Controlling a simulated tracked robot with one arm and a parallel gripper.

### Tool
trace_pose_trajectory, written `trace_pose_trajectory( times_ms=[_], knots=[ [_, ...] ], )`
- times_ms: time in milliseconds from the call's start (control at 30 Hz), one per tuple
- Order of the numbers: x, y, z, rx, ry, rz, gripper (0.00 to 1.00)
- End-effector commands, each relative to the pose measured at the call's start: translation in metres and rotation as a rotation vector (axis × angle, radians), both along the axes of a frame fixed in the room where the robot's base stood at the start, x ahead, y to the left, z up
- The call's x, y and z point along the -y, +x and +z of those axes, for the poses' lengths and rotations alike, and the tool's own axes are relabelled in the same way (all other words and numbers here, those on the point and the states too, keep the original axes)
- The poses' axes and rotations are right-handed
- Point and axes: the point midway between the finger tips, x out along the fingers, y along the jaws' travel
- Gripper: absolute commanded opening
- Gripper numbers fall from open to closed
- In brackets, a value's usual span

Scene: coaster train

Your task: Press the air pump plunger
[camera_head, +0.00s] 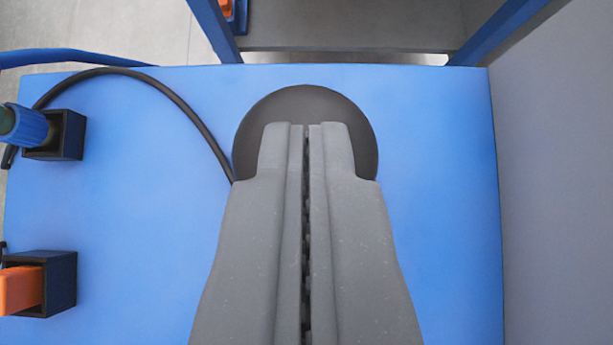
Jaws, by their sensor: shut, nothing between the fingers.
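A round dark disc (305,103), which looks like the top of the air pump plunger, lies over the blue surface. My gripper (305,128) is shut and empty. Its fingertips overlap the middle of the disc in the picture, and they hide its centre and lower part. I cannot tell whether the tips touch it or are above it. A black hose (180,100) curves from the left to the disc's left side. The pump body below the disc is hidden.
On the blue surface (130,210), a black holder (68,135) with a blue-and-green handle and another holder (60,283) with an orange piece stand at the left. Blue frame legs (215,28) rise beyond the far edge. A grey wall (555,200) borders the right.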

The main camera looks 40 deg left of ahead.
Motion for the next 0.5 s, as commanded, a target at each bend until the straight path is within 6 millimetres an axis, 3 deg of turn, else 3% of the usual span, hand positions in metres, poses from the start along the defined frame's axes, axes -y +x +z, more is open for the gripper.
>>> trace_pose_trajectory(
  times_ms=[33,167,400,500],
  knots=[
    [-0.001,-0.003,-0.009,-0.017,-0.002,0.006,0.00],
    [-0.001,-0.003,-0.005,-0.016,-0.003,0.006,0.00],
    [-0.001,-0.002,0.035,-0.002,-0.003,0.004,0.00],
    [0.010,-0.012,0.054,0.001,-0.002,-0.001,0.00]
  ],
)
